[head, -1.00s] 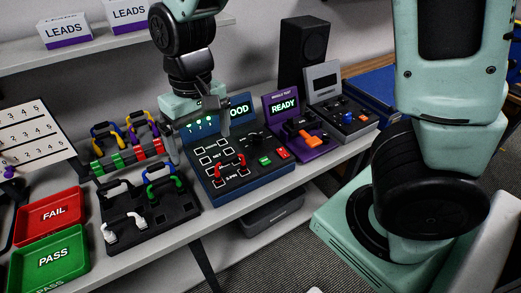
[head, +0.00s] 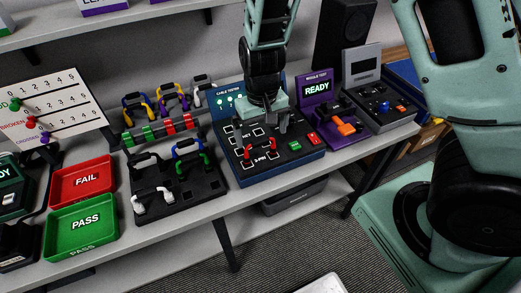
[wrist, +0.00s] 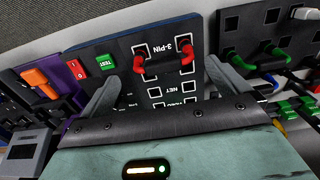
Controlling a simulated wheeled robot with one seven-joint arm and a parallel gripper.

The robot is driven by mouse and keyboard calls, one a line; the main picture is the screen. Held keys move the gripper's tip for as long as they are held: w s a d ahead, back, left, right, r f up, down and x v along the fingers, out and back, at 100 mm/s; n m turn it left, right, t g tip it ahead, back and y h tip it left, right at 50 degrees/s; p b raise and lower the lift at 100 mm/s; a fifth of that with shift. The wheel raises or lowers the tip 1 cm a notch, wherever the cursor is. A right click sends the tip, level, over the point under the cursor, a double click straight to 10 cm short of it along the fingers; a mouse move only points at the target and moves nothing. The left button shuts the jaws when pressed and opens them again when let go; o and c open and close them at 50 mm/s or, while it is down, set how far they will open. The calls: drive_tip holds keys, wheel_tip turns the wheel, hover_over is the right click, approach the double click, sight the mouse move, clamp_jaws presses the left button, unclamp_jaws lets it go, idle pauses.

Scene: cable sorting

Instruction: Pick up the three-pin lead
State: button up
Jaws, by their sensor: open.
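The three-pin lead (head: 262,149) is a short handle-shaped lead with red ends and a dark middle. It sits in the sockets marked 3-PIN on the blue cable tester (head: 304,171). In the wrist view the lead (wrist: 163,66) lies ahead of my gripper (wrist: 163,82), roughly centred between the two fingers. The fingers are apart with nothing between them and do not touch the lead. In the head view my gripper (head: 262,129) hangs over the tester, just behind the lead. It hides part of the tester's screen.
A black rack (head: 178,205) with white, blue and green leads stands left of the tester. Red FAIL (head: 83,200) and green PASS (head: 62,240) trays lie further left. A purple tester (head: 318,110) reading READY stands right. Several coloured leads stand in a rear rack.

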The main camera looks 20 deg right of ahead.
sight(260, 140)
drive_tip(key=shift+a+f+p, duration=0.2)
drive_tip(key=shift+f+p, duration=0.45)
drive_tip(key=shift+f, duration=2.4)
drive_tip(key=c, duration=0.9)
wheel_tip(260, 140, up, 10)
drive_tip(key=shift+f+b, duration=0.1)
drive_tip(key=shift+b, duration=0.2)
drive_tip(key=shift+r+p, duration=1.45)
drive_tip(key=shift+r, duration=0.2)
